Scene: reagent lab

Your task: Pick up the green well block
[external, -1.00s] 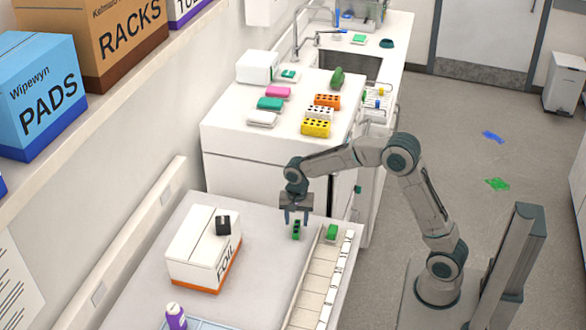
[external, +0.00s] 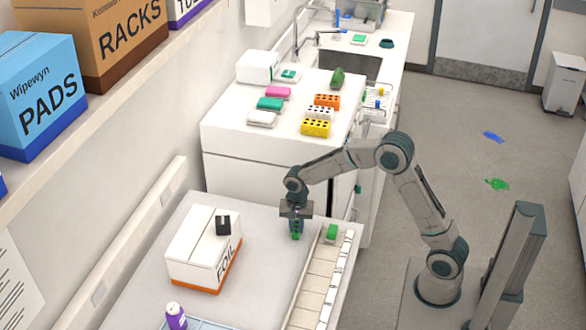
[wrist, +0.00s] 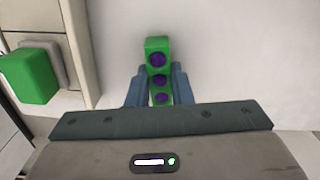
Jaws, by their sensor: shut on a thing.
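The green well block (external: 296,235) stands on the grey bench top, to the left of the sectioned tray. In the wrist view the green well block (wrist: 157,50) shows a row of dark purple wells. My gripper (external: 296,229) is lowered over it, with one finger on each side. In the wrist view my gripper (wrist: 158,88) is shut on the block. The block's lower part is hidden by the gripper there. I see no clear gap between block and bench.
A second green block (external: 332,232) sits at the far end of the sectioned tray (external: 314,281), just right of my gripper; this green block (wrist: 33,77) is also in the wrist view. A FOIL box (external: 195,250) stands to the left. Bench between box and tray is clear.

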